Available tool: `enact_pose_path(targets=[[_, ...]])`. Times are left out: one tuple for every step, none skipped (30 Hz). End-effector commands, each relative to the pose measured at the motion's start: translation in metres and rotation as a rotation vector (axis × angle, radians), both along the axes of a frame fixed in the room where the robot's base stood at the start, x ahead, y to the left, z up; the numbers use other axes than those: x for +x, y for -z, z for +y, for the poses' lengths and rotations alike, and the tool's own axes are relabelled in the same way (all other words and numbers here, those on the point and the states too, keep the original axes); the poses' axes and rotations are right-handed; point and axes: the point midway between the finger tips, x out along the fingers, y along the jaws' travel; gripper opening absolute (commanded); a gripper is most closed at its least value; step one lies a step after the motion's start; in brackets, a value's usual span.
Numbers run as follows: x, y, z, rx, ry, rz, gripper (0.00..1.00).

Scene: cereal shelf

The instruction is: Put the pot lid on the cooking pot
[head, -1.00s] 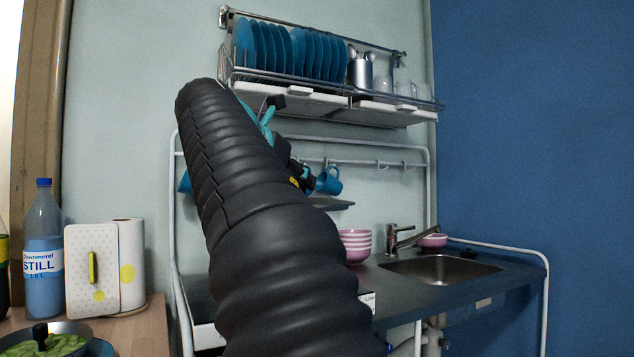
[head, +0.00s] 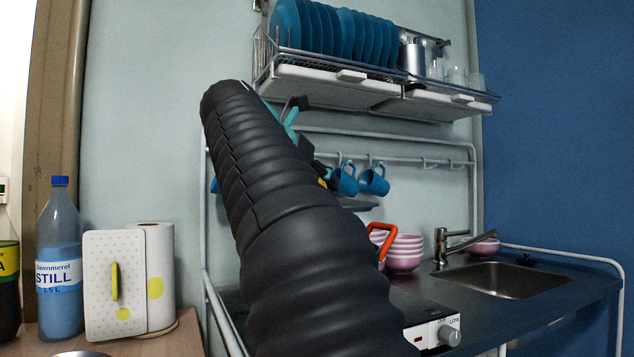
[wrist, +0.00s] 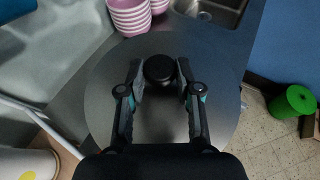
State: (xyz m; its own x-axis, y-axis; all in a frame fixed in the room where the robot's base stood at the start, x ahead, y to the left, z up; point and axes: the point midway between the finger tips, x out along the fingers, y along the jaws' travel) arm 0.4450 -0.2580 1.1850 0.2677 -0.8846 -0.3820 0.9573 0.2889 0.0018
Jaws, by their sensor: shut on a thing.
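My gripper (wrist: 160,72) is shut on the black knob (wrist: 159,68) of the pot lid. The lid (wrist: 105,85) is a round grey disc below the fingers in the wrist view. In the head view its thin edge (head: 359,206) shows in the air below the hanging mugs, looking roughly level. My arm hides most of the gripper there. An orange loop (head: 385,236) beside the pink bowls may be a handle of the cooking pot. The rest of the pot is hidden, behind my arm in the head view and not visible in the wrist view.
A cooker with a white front (head: 432,333) stands on the dark counter. Stacked pink bowls (head: 405,254) and a sink (head: 515,281) lie to its right. Blue mugs (head: 373,181) hang from a rail under the dish rack (head: 330,84). A bottle (head: 60,265) stands left.

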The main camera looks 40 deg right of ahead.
Motion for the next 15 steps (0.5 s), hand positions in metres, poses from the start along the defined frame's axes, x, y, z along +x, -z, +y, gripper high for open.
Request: enact_pose_path(targets=[[-0.001,0.005,-0.003,0.0,0.006,0.0,0.0],[-0.002,0.007,-0.004,0.0,0.009,0.0,0.0],[-0.002,0.009,-0.005,0.0,0.01,0.0,0.0],[-0.002,0.011,-0.005,0.0,0.011,-0.001,0.0],[-0.002,0.013,-0.005,0.0,0.012,0.0,0.0],[-0.003,0.016,-0.005,0.0,0.012,0.0,0.0],[-0.003,0.018,-0.005,0.0,0.012,0.0,0.0],[-0.002,0.021,-0.005,0.0,0.012,0.0,0.0],[-0.002,0.023,-0.005,0.0,0.011,-0.001,0.0],[-0.002,0.025,-0.005,0.0,0.011,-0.001,0.0],[-0.002,0.027,-0.005,0.0,0.011,-0.001,0.0],[-0.002,0.03,-0.005,-0.001,0.01,-0.001,0.0],[-0.002,0.032,-0.005,-0.001,0.01,-0.001,0.0],[-0.002,0.034,-0.004,0.0,0.01,0.0,0.0],[-0.002,0.036,-0.004,0.0,0.01,0.0,0.0]])
